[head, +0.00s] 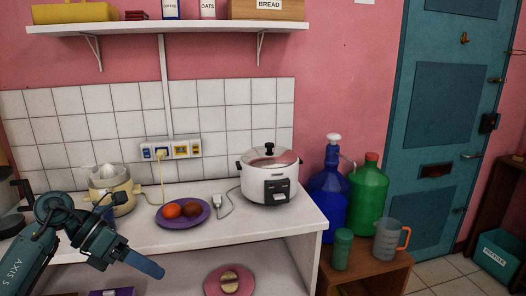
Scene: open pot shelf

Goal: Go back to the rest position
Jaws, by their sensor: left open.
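My left gripper (146,264) is in front of the white counter (260,230), at its front left, pointing right and slightly down. One blue finger shows clearly; the other is hidden behind it or in line with it. Nothing shows held in it. The gripper looks apart from the things around it. My right gripper is not in view.
On the counter stand a juicer (115,190), a purple plate (183,213) with fruit and a white rice cooker (268,178). Below, a pink plate (212,286) lies on a lower shelf. A blue bottle (329,195) and green bottle (368,195) stand right, near a door (440,130).

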